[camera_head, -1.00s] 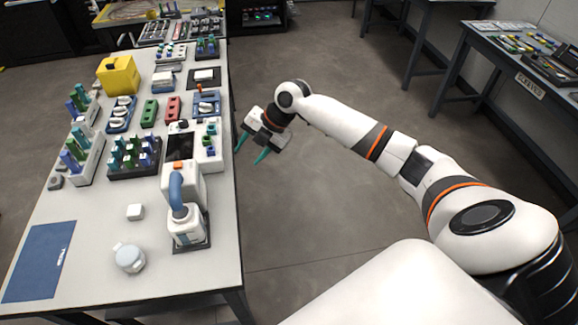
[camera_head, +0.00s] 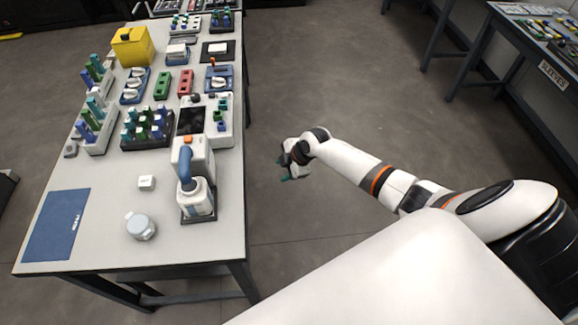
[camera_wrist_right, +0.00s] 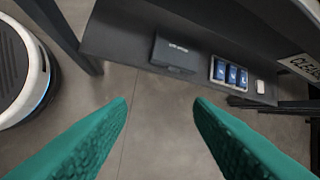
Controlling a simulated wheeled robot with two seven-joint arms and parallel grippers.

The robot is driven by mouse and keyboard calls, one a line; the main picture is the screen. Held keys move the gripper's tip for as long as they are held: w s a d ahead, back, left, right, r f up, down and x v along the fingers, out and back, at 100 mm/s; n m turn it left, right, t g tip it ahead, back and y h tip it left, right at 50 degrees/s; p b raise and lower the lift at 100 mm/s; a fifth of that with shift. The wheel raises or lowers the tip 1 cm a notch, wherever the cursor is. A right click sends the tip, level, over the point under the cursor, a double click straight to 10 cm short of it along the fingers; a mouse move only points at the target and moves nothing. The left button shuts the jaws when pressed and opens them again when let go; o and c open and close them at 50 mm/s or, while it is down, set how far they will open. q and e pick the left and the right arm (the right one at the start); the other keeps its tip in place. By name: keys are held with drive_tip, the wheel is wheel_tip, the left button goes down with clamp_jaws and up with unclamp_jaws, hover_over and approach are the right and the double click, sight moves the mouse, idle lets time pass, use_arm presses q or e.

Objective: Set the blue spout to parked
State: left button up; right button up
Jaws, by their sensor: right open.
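The blue spout (camera_head: 185,167) is a curved blue tube on the white dispenser (camera_head: 197,201) near the table's right edge. It arches from the upper white body down toward the front part. My right gripper (camera_head: 287,177) is off the table's right side, over the floor, well apart from the spout. In the right wrist view its two green fingers (camera_wrist_right: 160,115) are spread with nothing between them. The spout is not in the right wrist view. My left gripper is not in view.
The worktable (camera_head: 95,240) holds a white jar (camera_head: 140,226), a small white block (camera_head: 147,182), a blue mat (camera_head: 56,225) and several racks farther back. Open floor lies right of it. The right wrist view shows a dark shelf (camera_wrist_right: 120,40) with a dark box (camera_wrist_right: 174,56).

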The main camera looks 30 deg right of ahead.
drive_tip(key=shift+s+d+f+m, duration=0.1)
drive_tip(key=shift+s+f+m, duration=0.3)
drive_tip(key=shift+f, duration=0.3)
drive_tip(key=shift+s+d+f+m, duration=0.1)
drive_tip(key=shift+s+f+m, duration=0.25)
drive_tip(key=shift+f, duration=0.35)
